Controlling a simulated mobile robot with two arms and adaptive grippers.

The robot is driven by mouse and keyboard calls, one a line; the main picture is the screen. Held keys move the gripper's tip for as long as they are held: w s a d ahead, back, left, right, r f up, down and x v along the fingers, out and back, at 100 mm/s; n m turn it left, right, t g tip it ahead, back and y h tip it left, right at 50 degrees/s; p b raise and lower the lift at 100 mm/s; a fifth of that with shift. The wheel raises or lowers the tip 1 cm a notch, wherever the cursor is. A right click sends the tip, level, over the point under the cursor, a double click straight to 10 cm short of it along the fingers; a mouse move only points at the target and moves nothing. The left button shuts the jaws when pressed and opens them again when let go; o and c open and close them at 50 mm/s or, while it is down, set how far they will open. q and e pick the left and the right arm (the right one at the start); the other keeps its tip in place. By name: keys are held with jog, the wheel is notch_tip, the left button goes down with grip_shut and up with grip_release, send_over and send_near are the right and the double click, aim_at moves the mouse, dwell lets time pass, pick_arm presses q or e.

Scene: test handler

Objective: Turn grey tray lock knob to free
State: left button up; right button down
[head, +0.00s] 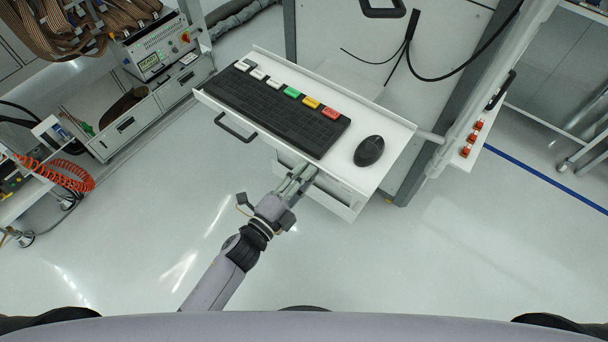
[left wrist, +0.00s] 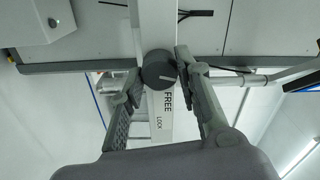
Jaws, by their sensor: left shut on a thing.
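The knob (left wrist: 158,69) is a dark round cap with a pale line mark on its lower right. It sits on a pale strip (left wrist: 160,118) printed FREE, nearer the knob, and LOCK, farther away. The mark runs roughly sideways in the picture. My left gripper (left wrist: 160,76) has one finger on each side of the knob and is shut on it. In the head view my left gripper (head: 300,175) reaches under the near edge of the white keyboard tray (head: 385,185); the knob is hidden there. My right gripper is out of view.
On the tray are a black keyboard (head: 275,105), coloured keys and a mouse (head: 369,150). A dark handle (head: 235,128) juts from its front. A cabinet post (head: 465,90) stands at right, a trolley with a red coiled hose (head: 70,172) at left. Open floor lies between.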

pick_arm(q)
jog(key=shift+n+p, duration=0.4)
jog(key=shift+n, duration=1.2)
jog(key=o, duration=1.1)
jog(key=shift+o, duration=0.2)
jog(key=v, duration=1.2)
